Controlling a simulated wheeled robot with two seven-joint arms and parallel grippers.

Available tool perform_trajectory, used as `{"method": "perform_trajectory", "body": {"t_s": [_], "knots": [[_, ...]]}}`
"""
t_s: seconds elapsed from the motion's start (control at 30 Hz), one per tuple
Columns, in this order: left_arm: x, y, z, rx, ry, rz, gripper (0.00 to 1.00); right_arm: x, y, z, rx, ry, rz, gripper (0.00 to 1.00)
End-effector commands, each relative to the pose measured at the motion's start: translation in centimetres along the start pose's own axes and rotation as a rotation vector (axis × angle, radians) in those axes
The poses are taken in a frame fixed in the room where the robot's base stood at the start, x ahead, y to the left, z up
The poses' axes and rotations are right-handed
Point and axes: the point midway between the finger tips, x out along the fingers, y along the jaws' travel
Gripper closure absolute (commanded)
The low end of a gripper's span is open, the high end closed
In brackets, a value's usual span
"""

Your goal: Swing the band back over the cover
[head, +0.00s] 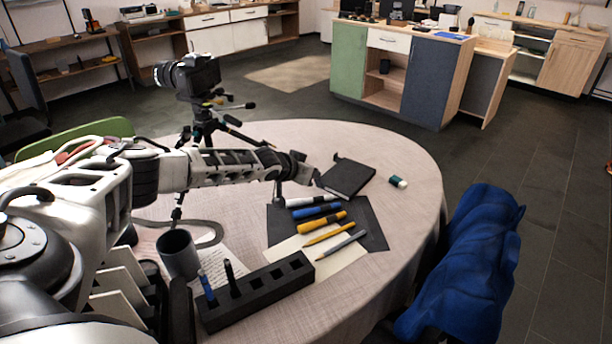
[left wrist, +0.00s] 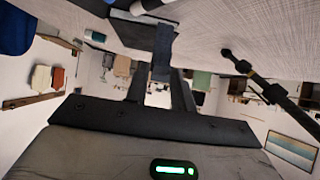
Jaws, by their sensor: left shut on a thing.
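A black notebook (head: 348,178) lies on the round table near its far right edge. My left gripper (head: 311,175) is at the notebook's left side, low over the table. In the left wrist view its two dark fingers (left wrist: 161,78) are shut on a dark strip (left wrist: 163,50), which looks like the band and runs toward the notebook (left wrist: 142,33). The notebook's pale page edges show there. How the band lies against the cover is hard to tell. My right gripper is out of view.
Several pens and markers (head: 318,211) lie on dark and pale sheets in front of the notebook. A black pen holder (head: 258,294), grey cup (head: 179,254) and camera tripod (head: 205,125) stand nearby. An eraser (head: 398,182) lies right of the notebook. Blue fabric (head: 470,265) is beyond the table's right edge.

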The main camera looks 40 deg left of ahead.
Motion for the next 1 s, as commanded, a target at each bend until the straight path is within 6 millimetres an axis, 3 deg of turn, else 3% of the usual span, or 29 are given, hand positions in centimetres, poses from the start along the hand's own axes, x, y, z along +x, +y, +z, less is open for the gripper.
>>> {"method": "perform_trajectory", "body": {"t_s": [0.23,0.6,1.0], "knots": [[0.9,0.0,-1.0,-0.004,-0.117,0.001,0.86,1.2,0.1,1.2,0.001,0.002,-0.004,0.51],[1.9,0.2,-2.8,-0.005,-0.301,0.005,0.86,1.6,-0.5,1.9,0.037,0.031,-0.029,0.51],[2.4,0.1,-3.5,-0.003,-0.396,0.003,0.86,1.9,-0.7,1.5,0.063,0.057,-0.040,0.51]]}}
